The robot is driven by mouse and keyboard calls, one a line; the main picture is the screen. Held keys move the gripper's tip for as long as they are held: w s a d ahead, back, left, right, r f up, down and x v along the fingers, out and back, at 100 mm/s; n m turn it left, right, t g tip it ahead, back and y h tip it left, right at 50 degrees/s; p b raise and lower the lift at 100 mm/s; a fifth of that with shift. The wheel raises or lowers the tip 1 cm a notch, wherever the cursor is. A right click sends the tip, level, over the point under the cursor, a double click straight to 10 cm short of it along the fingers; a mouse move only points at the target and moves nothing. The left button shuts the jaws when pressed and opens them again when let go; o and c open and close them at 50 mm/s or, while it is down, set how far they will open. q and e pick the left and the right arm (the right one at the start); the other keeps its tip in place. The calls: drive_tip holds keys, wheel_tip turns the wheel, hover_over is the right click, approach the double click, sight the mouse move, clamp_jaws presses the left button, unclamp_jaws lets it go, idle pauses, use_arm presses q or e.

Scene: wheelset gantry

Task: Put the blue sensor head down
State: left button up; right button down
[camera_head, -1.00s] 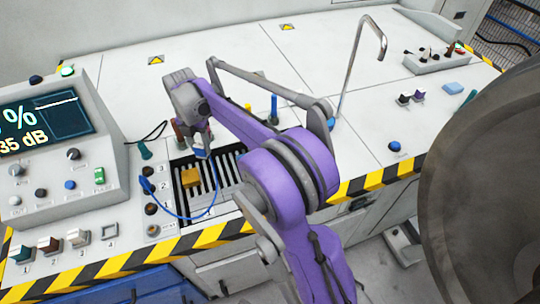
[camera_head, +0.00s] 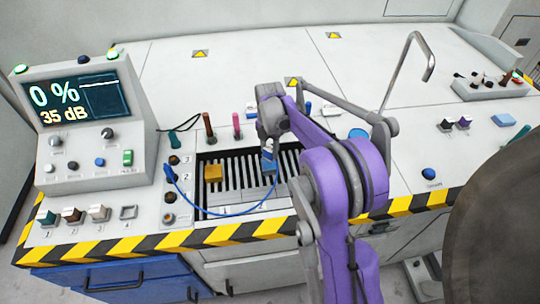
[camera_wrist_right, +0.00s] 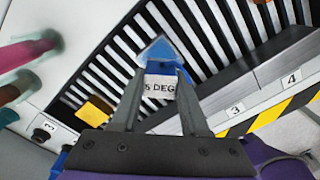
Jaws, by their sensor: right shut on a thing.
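My right gripper (camera_head: 268,150) is shut on the blue sensor head (camera_head: 268,166), over the slotted grate (camera_head: 239,190) in the bench top. In the right wrist view, the sensor head (camera_wrist_right: 158,52) sits between the two fingertips (camera_wrist_right: 157,84), with a pale label reading "5 DEG" and a pointed blue end over the dark slots. I cannot tell whether it touches the grate. A blue cable (camera_head: 205,210) loops from the sensor head to a socket beside the grate. My left gripper is not in view.
A yellow block (camera_head: 213,173) lies on the grate's left part. Coloured upright handles, among them a brown one (camera_head: 208,126) and a pink one (camera_head: 236,124), stand behind the grate. A console (camera_head: 90,120) reads 0 % and 35 dB. A bent metal pipe (camera_head: 398,70) rises at right.

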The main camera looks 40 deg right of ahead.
sight(270, 155)
drive_tip(key=shift+f, duration=1.5)
drive_tip(key=shift+f, duration=0.1)
drive_tip(key=shift+c, duration=2)
unclamp_jaws()
